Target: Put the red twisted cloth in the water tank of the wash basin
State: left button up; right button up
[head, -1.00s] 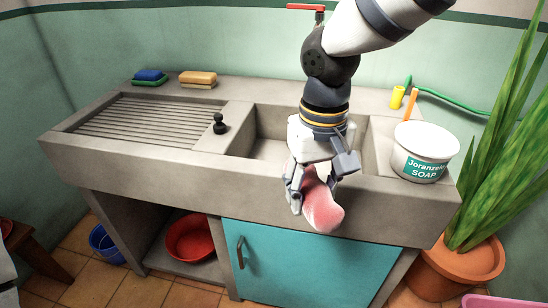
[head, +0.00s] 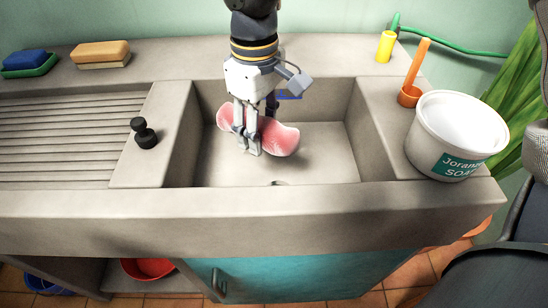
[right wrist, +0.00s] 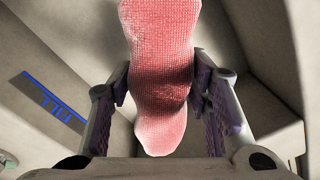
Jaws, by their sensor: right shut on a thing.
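The red twisted cloth (head: 281,139) is pinkish-red and hangs in my right gripper (head: 247,145), over the water tank of the grey stone wash basin (head: 325,155). The gripper is shut around the cloth's narrow middle, with an end sticking out on each side. In the right wrist view the cloth (right wrist: 160,60) runs between both finger pads (right wrist: 158,95), and the tank's walls are around it. I cannot tell whether the cloth touches the tank floor. My left gripper is not in view.
A ribbed washboard (head: 70,135) and a black plug (head: 144,132) are left of the tank. A white soap bucket (head: 455,135), an orange-handled brush (head: 413,80) and a yellow hose nozzle (head: 386,46) stand to the right. Sponges (head: 101,53) lie on the back ledge.

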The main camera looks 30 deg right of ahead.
aim_at(280, 166)
jog(key=d+r+n+p, duration=0.3)
jog(key=d+r+n, duration=0.1)
jog(key=r+n, duration=0.1)
pick_arm(q)
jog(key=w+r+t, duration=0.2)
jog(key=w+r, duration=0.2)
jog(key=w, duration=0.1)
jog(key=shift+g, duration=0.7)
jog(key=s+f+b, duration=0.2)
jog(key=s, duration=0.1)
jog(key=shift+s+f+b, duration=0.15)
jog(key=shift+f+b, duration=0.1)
jog(key=shift+b, duration=0.1)
pick_arm(e)
jog(key=f, duration=0.5)
jog(key=f+n, duration=0.1)
jog(key=f, duration=0.4)
jog(key=f+n, duration=0.1)
jog(key=f, duration=0.5)
jog(key=shift+w+d+f, duration=0.1)
jog(key=shift+w+d, duration=0.05)
jog(key=shift+d, duration=0.25)
jog(key=shift+f, duration=0.2)
jog(key=o, duration=1.3)
jog(key=shift+r, duration=0.15)
